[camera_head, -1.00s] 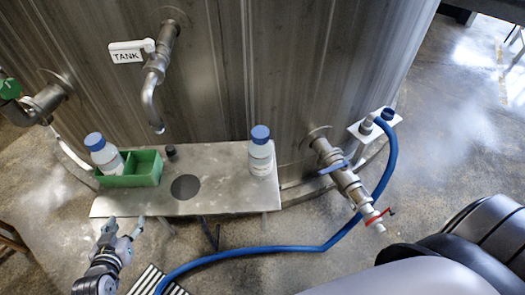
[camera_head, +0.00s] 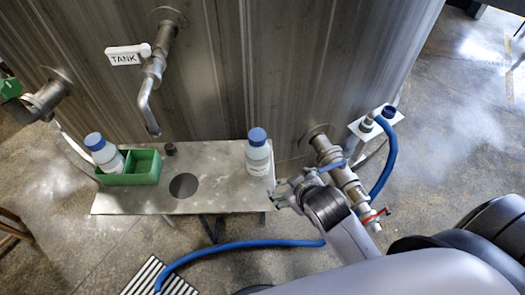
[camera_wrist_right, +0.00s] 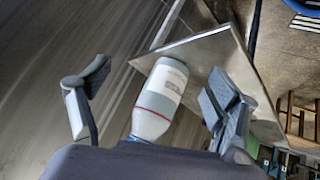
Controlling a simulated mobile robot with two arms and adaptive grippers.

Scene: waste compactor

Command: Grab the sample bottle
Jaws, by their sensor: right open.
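A white sample bottle with a blue cap (camera_head: 258,158) stands upright at the right end of a metal shelf. My right gripper (camera_head: 281,192) is open, just right of and in front of this bottle. A second white bottle with a blue cap (camera_head: 106,153) leans in a green holder (camera_head: 146,166) at the shelf's left end. My left gripper is not in view.
The metal shelf (camera_head: 225,190) has a round dark hole and a small black cap (camera_head: 170,149). A tank wall (camera_head: 285,75) stands behind it. A valve pipe with a red handle (camera_head: 375,216) and a blue hose (camera_head: 250,244) are near my right arm.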

